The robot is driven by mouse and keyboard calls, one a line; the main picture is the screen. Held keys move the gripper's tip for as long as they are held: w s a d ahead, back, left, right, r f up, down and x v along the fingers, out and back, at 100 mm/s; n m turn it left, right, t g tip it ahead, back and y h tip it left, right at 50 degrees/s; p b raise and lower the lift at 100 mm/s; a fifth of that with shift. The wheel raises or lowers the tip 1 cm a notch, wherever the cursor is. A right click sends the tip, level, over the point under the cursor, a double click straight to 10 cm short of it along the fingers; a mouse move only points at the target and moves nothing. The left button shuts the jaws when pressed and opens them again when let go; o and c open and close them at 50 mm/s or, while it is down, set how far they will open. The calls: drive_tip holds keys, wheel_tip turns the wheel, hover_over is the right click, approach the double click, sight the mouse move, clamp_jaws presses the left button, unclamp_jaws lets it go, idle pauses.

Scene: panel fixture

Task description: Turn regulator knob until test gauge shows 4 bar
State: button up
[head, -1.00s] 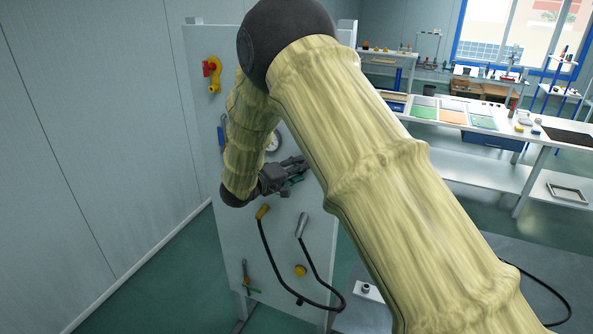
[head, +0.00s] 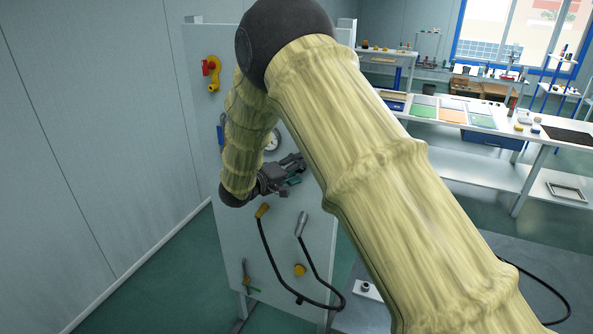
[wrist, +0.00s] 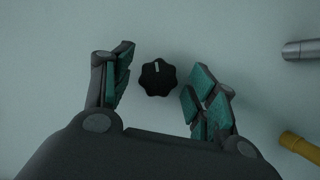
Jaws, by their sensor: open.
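The regulator knob (wrist: 158,78) is black and lobed with a pale pointer mark at its top. It sits on the pale panel in the wrist view, between and just beyond the fingertips. My gripper (wrist: 160,88) is open, with teal-padded fingers on both sides of the knob and gaps on each side. In the head view my gripper (head: 292,172) is in front of the panel (head: 225,75), and the knob cannot be made out there. A round white gauge (head: 273,140) is partly hidden behind my arm; its reading is too small to tell.
A black hose with a yellow end (head: 262,211) and a grey metal end (head: 301,224) hangs below my gripper. A red and yellow valve (head: 212,75) is at the panel's upper left. A yellow knob (head: 300,270) is lower down. A workbench stands at right.

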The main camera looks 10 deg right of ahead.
drive_tip(key=v, duration=0.7)
drive_tip(key=shift+a, duration=0.1)
